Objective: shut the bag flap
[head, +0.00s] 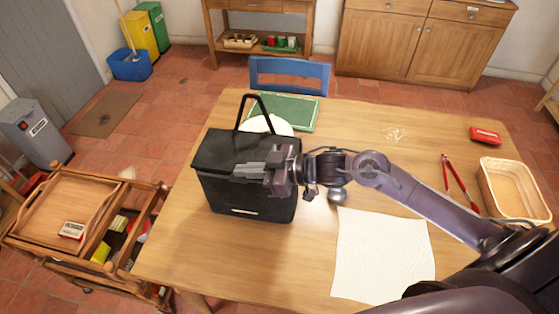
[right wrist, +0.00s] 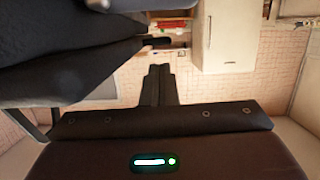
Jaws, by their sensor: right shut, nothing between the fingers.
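The black bag (head: 248,205) stands upright on the wooden table, left of the middle, with its thin handle (head: 262,100) raised. Its dark top (head: 222,147) shows behind my right gripper; I cannot tell how far the flap is closed. My right gripper (head: 238,172) is shut and empty, its fingers pointing left across the upper front of the bag and hiding part of it. In the right wrist view the shut fingers (right wrist: 160,72) show at the middle, with the dark bag (right wrist: 70,70) at the upper left. I cannot tell whether they touch it. My left gripper is not in view.
Behind the bag are a white plate (head: 275,124) and a green board (head: 297,112). A white cloth (head: 382,258), a small metallic object (head: 337,195), red tongs (head: 455,178), a basket (head: 512,188) and a red box (head: 485,136) lie right. A wooden cart (head: 148,230) stands left.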

